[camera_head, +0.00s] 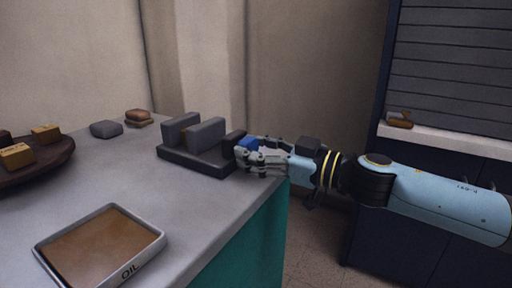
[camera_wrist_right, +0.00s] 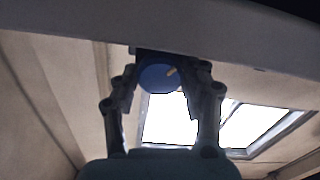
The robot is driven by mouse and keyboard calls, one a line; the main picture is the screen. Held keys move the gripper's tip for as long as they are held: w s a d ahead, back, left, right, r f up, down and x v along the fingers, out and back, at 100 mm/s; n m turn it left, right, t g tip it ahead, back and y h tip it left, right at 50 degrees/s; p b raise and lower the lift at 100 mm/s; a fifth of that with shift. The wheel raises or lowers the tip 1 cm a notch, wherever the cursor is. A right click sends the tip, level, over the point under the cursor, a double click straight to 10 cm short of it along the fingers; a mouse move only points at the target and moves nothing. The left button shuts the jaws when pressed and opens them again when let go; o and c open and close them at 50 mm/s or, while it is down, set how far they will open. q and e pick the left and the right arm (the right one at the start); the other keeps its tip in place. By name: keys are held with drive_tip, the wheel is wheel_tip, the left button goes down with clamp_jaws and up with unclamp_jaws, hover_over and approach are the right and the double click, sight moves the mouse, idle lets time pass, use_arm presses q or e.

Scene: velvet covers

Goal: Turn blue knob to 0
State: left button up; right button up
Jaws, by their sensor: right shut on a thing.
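The blue knob (camera_head: 249,143) is at the right end of a dark grey block device (camera_head: 196,162) on the counter, in the head view. My right gripper (camera_head: 243,153) comes from the right and is shut on the knob. In the right wrist view the knob (camera_wrist_right: 158,78) is a blue disc with a pale pointer mark toward the upper right, between the two fingers of the gripper (camera_wrist_right: 160,88). No scale or number is readable around the knob. My left gripper is not in view.
An oil tray (camera_head: 100,252) lies at the counter's front. A dark round board (camera_head: 40,168) with yellowish blocks is at the left. A grey block (camera_head: 106,129) and a small brown stack (camera_head: 138,117) stand farther back. The middle of the counter (camera_head: 130,180) is clear.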

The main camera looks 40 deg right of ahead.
drive_tip(key=shift+r+n+p, duration=0.15)
drive_tip(key=shift+n+p, duration=0.3)
drive_tip(key=shift+n, duration=0.75)
drive_tip(key=shift+n+p, duration=0.65)
drive_tip(key=shift+n, duration=0.25)
drive_tip(key=n, duration=0.2)
drive_tip(key=shift+n+p, duration=0.4)
drive_tip(key=n, duration=0.3)
drive_tip(key=shift+n, duration=0.3)
drive_tip(key=n, duration=0.4)
drive_tip(key=shift+f, duration=0.2)
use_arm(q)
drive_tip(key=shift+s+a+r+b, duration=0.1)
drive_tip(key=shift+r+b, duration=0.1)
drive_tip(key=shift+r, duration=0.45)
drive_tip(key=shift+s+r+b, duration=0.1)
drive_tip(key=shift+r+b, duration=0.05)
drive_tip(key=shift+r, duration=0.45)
use_arm(e)
drive_tip(key=shift+n, duration=2.5)
